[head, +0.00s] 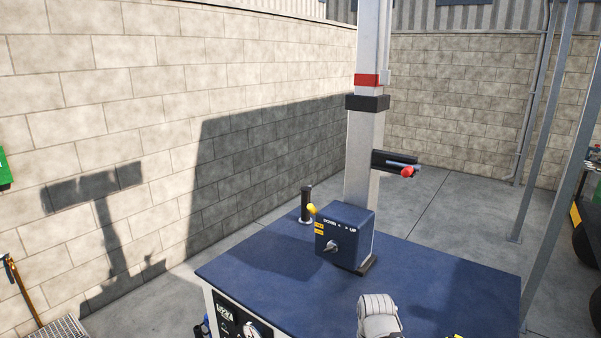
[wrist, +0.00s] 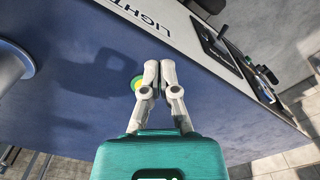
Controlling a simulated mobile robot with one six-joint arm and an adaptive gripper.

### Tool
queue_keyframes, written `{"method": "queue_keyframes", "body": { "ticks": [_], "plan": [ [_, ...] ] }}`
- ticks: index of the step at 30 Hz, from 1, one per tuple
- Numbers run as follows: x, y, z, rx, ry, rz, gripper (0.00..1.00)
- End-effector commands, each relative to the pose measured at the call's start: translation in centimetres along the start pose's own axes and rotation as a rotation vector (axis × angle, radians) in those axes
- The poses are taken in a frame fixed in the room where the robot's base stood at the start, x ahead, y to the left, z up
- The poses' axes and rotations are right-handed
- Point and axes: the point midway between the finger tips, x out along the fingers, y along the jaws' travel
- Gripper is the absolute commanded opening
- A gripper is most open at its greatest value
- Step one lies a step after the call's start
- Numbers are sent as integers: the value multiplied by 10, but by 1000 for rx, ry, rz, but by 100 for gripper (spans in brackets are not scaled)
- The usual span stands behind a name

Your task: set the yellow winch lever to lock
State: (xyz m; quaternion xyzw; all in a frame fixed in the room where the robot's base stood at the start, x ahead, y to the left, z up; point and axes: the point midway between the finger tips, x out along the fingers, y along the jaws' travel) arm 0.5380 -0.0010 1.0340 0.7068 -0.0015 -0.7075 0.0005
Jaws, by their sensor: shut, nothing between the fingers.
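In the head view, a blue winch box (head: 346,230) sits at the foot of a tall pale mast on a blue-topped cabinet. A yellow knob (head: 312,209), apparently the end of the winch lever, shows at the box's upper left corner; its shaft is mostly hidden. The box front has DOWN and UP lettering, small yellow labels and a grey hub (head: 331,246). My gripper (wrist: 160,64) is shut and empty in the wrist view, over the blue top. I cannot make out the lever in the wrist view.
A yellow-green round thing (wrist: 136,83) shows partly behind the left finger. The mast (head: 366,120) carries a red-tipped handle (head: 407,171) on its right. A black upright post (head: 306,204) stands behind the box. The blue top (head: 270,275) is clear left of the box.

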Motion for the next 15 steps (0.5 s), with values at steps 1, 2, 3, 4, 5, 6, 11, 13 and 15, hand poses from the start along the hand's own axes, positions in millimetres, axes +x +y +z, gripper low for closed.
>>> {"method": "queue_keyframes", "body": {
  "ticks": [1, 2, 3, 4, 5, 6, 11, 13, 15],
  "plan": [
    [-1, 0, -1, 1, 1, 1, 0],
    [-2, 0, -2, 2, 3, 3, 0],
    [-4, 0, -5, 5, 6, 7, 0],
    [-5, 0, -7, 8, 9, 11, 0],
    [-7, 0, -10, 12, 13, 17, 0],
    [-11, 0, -15, 20, 19, 27, 0],
    [-32, -4, -46, 69, 65, 89, 0],
    [-45, -5, -65, 97, 98, 125, 0],
    [-59, -7, -86, 130, 137, 163, 0]
  ]
}}
